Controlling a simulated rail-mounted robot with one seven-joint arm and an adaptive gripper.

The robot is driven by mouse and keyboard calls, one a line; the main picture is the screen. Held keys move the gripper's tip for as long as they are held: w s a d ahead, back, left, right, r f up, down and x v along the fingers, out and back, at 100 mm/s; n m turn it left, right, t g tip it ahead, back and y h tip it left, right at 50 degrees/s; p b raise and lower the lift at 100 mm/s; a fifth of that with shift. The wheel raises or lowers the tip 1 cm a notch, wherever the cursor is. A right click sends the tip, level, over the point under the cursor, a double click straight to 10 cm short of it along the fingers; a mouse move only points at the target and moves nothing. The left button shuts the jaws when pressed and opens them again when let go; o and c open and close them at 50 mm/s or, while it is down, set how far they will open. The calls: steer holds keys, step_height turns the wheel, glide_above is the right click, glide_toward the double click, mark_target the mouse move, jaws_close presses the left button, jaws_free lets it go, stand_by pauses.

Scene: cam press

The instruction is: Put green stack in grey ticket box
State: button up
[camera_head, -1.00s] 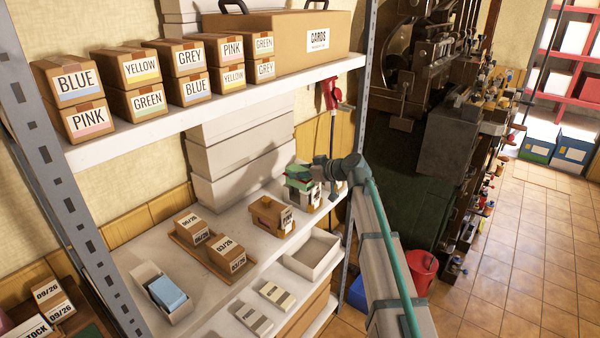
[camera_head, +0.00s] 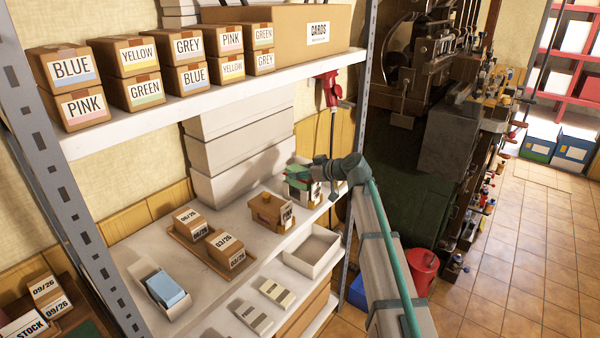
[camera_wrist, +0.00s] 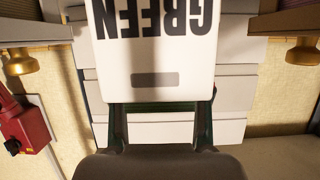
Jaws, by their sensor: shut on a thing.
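My gripper (camera_head: 300,174) is over the back right of the lower shelf, above the row of brown ticket boxes. Its two fingers in the wrist view (camera_wrist: 160,125) are shut on the green stack (camera_wrist: 155,107), which shows a green edge between them. A white face reading GREEN (camera_wrist: 150,50), upside down in that view, fills the middle beyond the fingers and seems to belong to the stack. The grey ticket box cannot be told for certain; the arm hides part of the row.
An empty white tray (camera_head: 334,238) stands in front, and another tray (camera_head: 147,272) holds a blue stack (camera_head: 166,289). Dated brown boxes (camera_head: 225,248) stand on the left. The upper shelf edge (camera_head: 215,100) runs overhead; a metal post (camera_head: 362,100) rises beside the arm.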

steer(key=shift+f+b, duration=0.85)
stand_by(0.4)
steer(key=o, duration=1.4)
steer(key=v, duration=1.2)
